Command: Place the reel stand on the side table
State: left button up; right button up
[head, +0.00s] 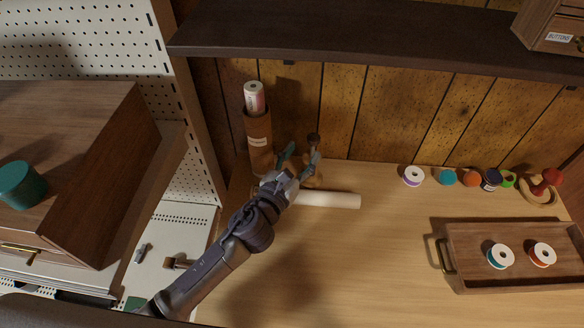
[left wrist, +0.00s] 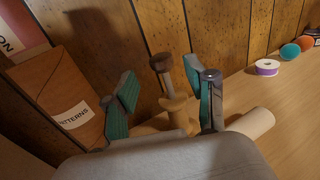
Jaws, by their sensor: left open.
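A wooden stand with a dark brown knob, which looks like the reel stand (left wrist: 178,112), stands near the back wall in the left wrist view. My left gripper (head: 299,158) is open. In the left wrist view its teal-padded fingers (left wrist: 168,82) appear on either side of the stand; I cannot tell whether they touch it. The gripper hides part of the stand's base. The light wood tabletop (head: 390,260) lies below. I cannot tell which surface is the side table. My right gripper is not in view.
A pale roll (head: 335,200) lies just right of the gripper. A brown patterns box (head: 259,145) holding a rolled tube stands to the left. Several spools line the back right. A wooden tray (head: 500,280) holds two spools. A dark shelf (head: 380,40) overhangs; the tabletop's middle is clear.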

pick_arm(q)
jog(key=v, duration=0.5)
jog(key=shift+s, duration=0.1)
dwell(0.4)
